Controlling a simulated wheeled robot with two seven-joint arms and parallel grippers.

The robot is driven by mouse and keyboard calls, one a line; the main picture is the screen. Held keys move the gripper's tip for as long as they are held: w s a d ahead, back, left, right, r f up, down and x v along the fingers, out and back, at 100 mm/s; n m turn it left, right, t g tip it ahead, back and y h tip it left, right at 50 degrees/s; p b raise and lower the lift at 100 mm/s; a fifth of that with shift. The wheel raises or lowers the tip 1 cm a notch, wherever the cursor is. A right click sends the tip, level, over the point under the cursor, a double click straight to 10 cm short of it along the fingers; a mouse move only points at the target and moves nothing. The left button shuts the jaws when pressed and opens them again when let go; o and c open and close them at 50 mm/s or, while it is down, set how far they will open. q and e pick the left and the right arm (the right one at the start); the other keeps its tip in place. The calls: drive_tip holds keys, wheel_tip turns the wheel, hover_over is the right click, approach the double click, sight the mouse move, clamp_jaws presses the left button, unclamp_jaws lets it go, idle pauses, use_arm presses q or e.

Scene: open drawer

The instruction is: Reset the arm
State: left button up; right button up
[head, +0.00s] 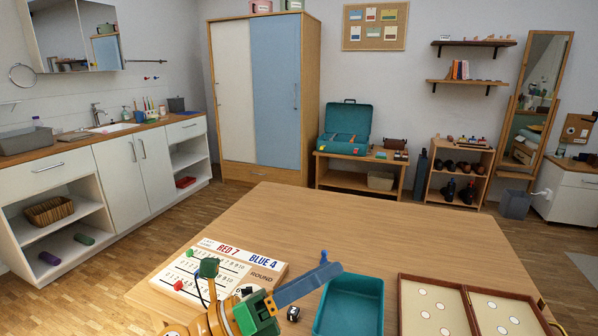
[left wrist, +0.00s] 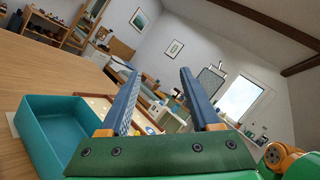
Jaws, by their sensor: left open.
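My left gripper (head: 331,264) reaches in from the bottom of the head view, over the near part of the wooden table (head: 345,218). Its blue-grey fingers point to the right, between the scoreboard and the teal tray. In the left wrist view my left gripper (left wrist: 160,75) shows its two fingers well apart with nothing held between them. The fingers point up across the room there, and the teal tray lies to their left. My right gripper does not show in either view.
A white scoreboard (head: 225,262) lies left of a teal tray (head: 349,308). A black die (head: 293,313) lies between them, close to my gripper. An open wooden game board (head: 466,295) with round spots lies at the right. The table's far half is clear.

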use_arm(q)
drive_tip(key=w+a+f+n+t+y, duration=0.3)
drive_tip(key=a+n+t+y, duration=0.35)
drive_tip(key=n, duration=0.55)
drive_tip(key=w+a+f+n+t+y, duration=0.25)
drive_tip(key=a+n+t+y, duration=0.45)
drive_tip(key=n, duration=0.5)
drive_tip(key=s+a+f+n+g+y, duration=0.25)
drive_tip(key=f+n+g, duration=0.2)
drive_tip(key=f, duration=0.25)
drive_tip(key=s+a+f+n+g+y, duration=0.25)
drive_tip(key=f+n+y, duration=0.2)
drive_tip(key=f, duration=0.25)
drive_tip(key=s+a+f+n+g, duration=0.1)
drive_tip(key=s+f+n+g, duration=0.2)
drive_tip(key=s+f+g, duration=0.5)
drive_tip(key=s+f+n+g, duration=0.3)
drive_tip(key=s+f, duration=0.3)
drive_tip(key=s, duration=0.6)
wheel_tip(320, 180, down, 10)
drive_tip(key=s+g+p, duration=0.1)
drive_tip(key=s+p, duration=0.2)
drive_tip(key=p, duration=0.4)
drive_tip(key=s+a+f+g+p, duration=0.1)
drive_tip(key=s+f+p, duration=0.3)
drive_tip(key=s, duration=0.7)
drive_tip(key=shift+s+a+f+p, duration=0.2)
drive_tip(key=shift+a+f+p, duration=0.1)
drive_tip(key=shift+a+p, duration=0.3)
